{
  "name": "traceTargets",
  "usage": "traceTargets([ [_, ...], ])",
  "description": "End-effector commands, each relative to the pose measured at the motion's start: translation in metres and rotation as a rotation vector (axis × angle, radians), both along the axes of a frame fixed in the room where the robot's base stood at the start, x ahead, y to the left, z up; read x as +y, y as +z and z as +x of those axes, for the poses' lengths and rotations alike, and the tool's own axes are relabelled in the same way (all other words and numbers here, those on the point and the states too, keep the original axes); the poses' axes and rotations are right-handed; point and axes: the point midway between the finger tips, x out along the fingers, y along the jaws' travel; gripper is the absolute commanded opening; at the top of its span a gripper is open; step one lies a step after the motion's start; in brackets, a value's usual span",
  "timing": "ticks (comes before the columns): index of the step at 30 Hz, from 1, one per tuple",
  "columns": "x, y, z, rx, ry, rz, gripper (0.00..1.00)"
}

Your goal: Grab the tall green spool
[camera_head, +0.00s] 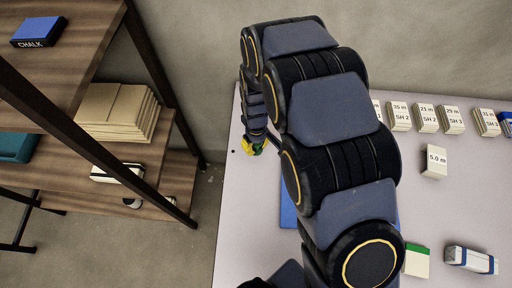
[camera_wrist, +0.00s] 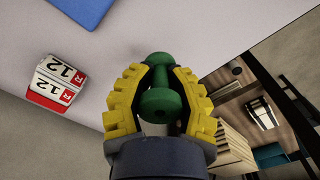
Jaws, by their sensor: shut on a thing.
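The green spool (camera_wrist: 161,103) has wide ends and a narrow waist. In the wrist view it sits between the two yellow fingers of my gripper (camera_wrist: 160,92), which are shut on it. In the head view my gripper (camera_head: 254,146) is small, near the table's left edge, and a bit of green shows at its yellow fingers. My arm hides much of the table there. I cannot tell whether the spool touches the table.
The pale table (camera_head: 245,235) carries a row of white labelled boxes (camera_head: 425,117) at the back right, a "5.0 m" box (camera_head: 434,163) and a blue mat (camera_head: 288,210) partly under my arm. A wooden shelf (camera_head: 120,165) stands left, across a floor gap. Red-white boxes (camera_wrist: 57,82) show in the wrist view.

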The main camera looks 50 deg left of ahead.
Motion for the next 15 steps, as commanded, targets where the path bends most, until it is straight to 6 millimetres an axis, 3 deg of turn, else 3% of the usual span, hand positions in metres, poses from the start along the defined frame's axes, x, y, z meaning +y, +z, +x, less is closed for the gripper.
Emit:
traceTargets([
  [9,-0.050,0.060,-0.027,0.002,0.000,-0.003,0.00],
  [15,-0.088,0.077,-0.047,0.002,0.000,-0.003,0.00],
])
